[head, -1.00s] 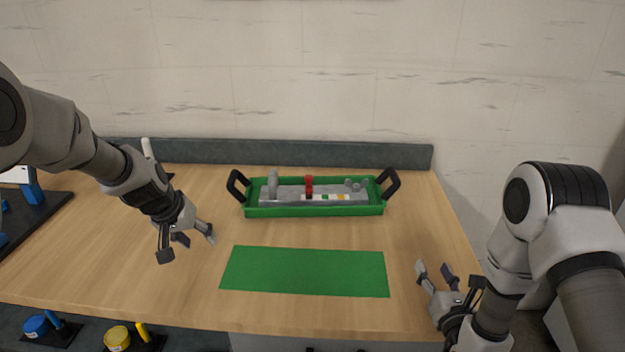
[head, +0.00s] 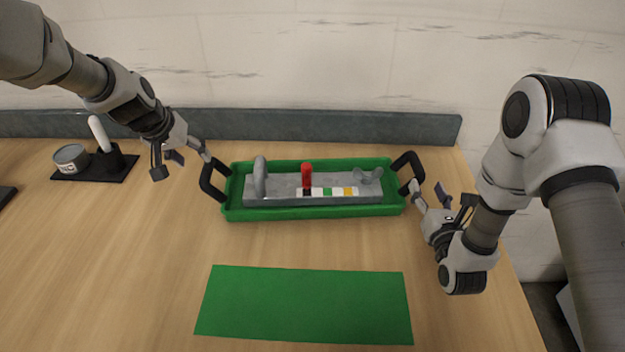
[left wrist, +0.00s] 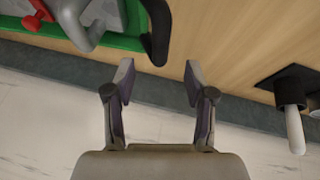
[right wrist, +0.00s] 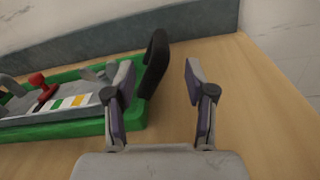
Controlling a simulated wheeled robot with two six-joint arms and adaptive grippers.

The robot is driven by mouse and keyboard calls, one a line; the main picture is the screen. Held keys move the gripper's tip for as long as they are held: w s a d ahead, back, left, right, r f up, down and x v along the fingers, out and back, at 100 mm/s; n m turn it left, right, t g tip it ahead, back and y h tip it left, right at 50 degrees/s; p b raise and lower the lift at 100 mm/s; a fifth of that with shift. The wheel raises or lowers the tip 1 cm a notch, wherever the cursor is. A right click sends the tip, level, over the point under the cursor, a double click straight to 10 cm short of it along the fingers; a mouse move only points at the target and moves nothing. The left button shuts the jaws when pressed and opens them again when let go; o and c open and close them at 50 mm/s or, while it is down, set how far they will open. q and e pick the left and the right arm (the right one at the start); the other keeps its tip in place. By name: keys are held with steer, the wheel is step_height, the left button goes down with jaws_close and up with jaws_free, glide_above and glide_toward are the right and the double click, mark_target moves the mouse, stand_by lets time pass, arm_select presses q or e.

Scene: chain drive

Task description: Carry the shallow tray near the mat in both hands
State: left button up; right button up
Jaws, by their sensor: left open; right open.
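The shallow green tray (head: 300,212) stands on the table behind the green mat (head: 305,305), with a black handle at each end. It holds a grey block (head: 285,197) with a red part (head: 307,174) and coloured squares. My left gripper (head: 182,160) is open and empty, up and left of the left handle (head: 207,180); that handle shows beside the fingers in the left wrist view (left wrist: 158,30). My right gripper (head: 430,200) is open beside the right handle (head: 408,160). In the right wrist view that handle (right wrist: 155,62) is just left of the gap between the fingers; I cannot tell whether they touch.
A dark stand with a white-handled tool (head: 100,135) and a grey tin (head: 71,158) are at the back left. A grey ledge (head: 300,122) runs along the wall behind the tray. The table between tray and mat is clear.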

mark_target(205, 167)
arm_select(q)
steer(key=x, duration=0.8)
steer(key=shift+w+f, duration=0.3)
steer(key=shift+w, duration=0.1)
arm_select(e)
steer(key=w, duration=0.8)
steer(key=shift+w+a+f, duration=0.15)
steer(key=shift+w+f, duration=0.15)
steer(key=shift+w, duration=0.05)
arm_select(q)
steer(key=shift+s+r, duration=0.1)
steer(key=shift+s, duration=0.05)
jaws_close()
arm_select(e)
steer(key=shift+s+r, duration=0.1)
steer(key=shift+s, duration=0.05)
jaws_close()
arm_select(q)
steer(key=shift+r, duration=0.1)
arm_select(e)
steer(key=shift+r, duration=0.1)
